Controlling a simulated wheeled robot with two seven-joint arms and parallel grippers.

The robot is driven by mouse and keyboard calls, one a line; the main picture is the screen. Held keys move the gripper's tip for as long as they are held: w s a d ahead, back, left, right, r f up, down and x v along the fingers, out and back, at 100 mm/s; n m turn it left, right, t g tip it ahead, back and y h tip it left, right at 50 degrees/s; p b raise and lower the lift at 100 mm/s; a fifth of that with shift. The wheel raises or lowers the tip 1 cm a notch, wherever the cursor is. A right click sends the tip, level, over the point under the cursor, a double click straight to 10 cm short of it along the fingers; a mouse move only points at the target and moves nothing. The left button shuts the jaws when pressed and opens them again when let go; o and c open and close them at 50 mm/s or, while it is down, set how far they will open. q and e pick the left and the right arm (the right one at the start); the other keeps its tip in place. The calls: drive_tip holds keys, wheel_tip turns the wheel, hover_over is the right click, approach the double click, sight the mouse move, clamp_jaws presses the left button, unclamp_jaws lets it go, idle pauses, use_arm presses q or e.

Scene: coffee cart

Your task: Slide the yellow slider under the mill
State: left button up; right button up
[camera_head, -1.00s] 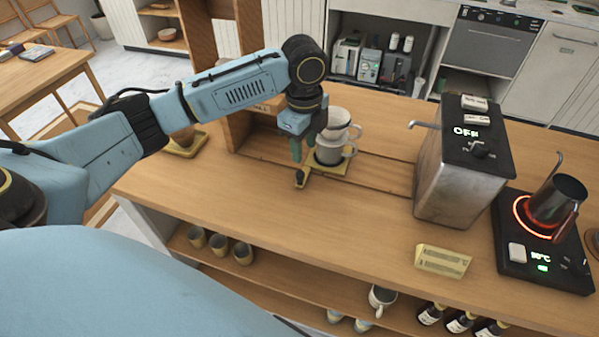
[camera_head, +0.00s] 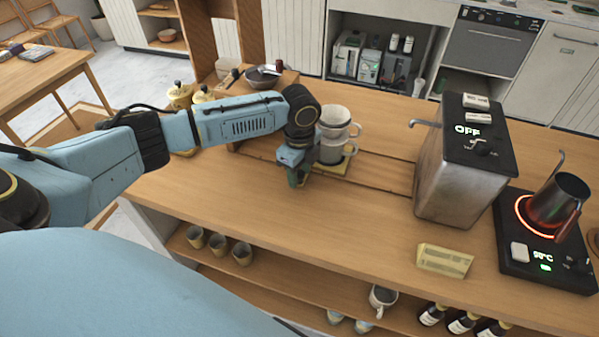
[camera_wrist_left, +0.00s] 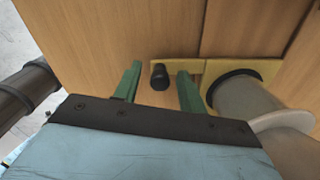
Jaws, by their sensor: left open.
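The yellow slider (camera_head: 333,170) lies in a track on the counter, its plate bearing a cup (camera_head: 333,152) with a dripper-like cup (camera_head: 336,120) on top. In the left wrist view the slider's narrow arm (camera_wrist_left: 190,67) ends in a black knob (camera_wrist_left: 159,77). My left gripper (camera_head: 298,180) is low at the knob end of the slider. Its open green fingers (camera_wrist_left: 158,72) stand on either side of the knob, with gaps. What seems to be the mill, a wooden box with a dark bowl (camera_head: 262,79) on top, stands behind my left arm, which hides its lower part.
A metal boiler (camera_head: 440,180) marked OFF stands to the right. Beyond it a pitcher (camera_head: 553,205) sits on a glowing hot plate. A yellow block (camera_head: 444,261) lies near the front edge. Yellow pots (camera_head: 180,96) stand behind my arm. The front left counter is clear.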

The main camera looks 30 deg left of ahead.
use_arm(q)
drive_tip(key=shift+f, duration=0.2)
clamp_jaws()
idle(0.3)
